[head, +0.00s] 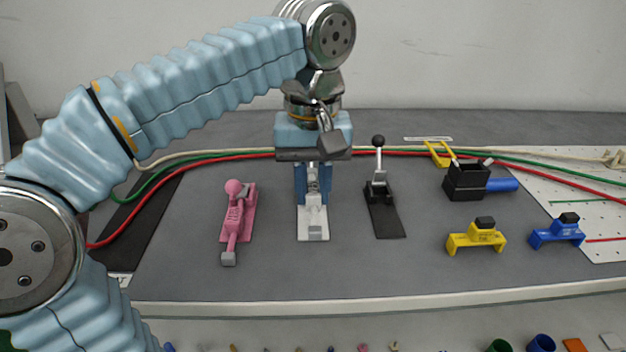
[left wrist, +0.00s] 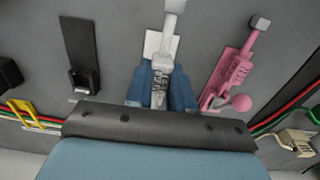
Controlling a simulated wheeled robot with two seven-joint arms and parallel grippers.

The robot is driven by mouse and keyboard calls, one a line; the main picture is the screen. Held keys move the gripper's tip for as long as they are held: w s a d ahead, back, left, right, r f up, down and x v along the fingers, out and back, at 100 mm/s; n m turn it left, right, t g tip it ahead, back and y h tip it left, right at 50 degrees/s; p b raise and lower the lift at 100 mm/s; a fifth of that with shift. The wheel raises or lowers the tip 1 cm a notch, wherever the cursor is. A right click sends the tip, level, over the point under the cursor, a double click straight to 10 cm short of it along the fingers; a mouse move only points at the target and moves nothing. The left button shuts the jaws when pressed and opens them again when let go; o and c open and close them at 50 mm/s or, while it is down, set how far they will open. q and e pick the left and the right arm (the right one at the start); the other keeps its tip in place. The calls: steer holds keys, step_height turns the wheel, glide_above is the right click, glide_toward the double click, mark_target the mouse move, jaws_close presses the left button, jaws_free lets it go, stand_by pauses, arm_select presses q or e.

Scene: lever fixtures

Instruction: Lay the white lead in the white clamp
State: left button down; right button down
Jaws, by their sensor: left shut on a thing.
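The white clamp (head: 313,222) stands on its white base plate on the grey table, between the pink and black clamps. My left gripper (head: 313,188) points down over its rear part, shut, with a blue finger on each side of the clamp's mechanism. In the left wrist view the gripper (left wrist: 160,90) straddles the white clamp (left wrist: 170,45), whose arm reaches out past the fingers; the gripped part, seemingly its handle, is hidden. The white lead (head: 200,152) runs across the back with the green and red leads, passing behind my left gripper. My right gripper is not in view.
The pink clamp (head: 238,215) is close left, the black clamp (head: 382,205) close right with its lever upright. Right stand a black box (head: 467,182), a yellow frame (head: 437,153), and yellow (head: 476,238) and blue (head: 557,233) bridges.

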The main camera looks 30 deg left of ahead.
mark_target(313, 205)
arm_select(q)
steer(key=shift+f, duration=0.1)
stand_by(0.7)
steer(key=shift+f, duration=0.1)
steer(key=shift+f, duration=0.7)
steer(key=shift+f+b, duration=0.15)
steer(key=shift+b, duration=0.2)
steer(key=shift+f+b, duration=0.35)
steer(key=shift+f, duration=0.25)
steer(key=shift+f, duration=0.1)
steer(key=shift+f+b, duration=0.35)
steer(key=shift+f, duration=0.15)
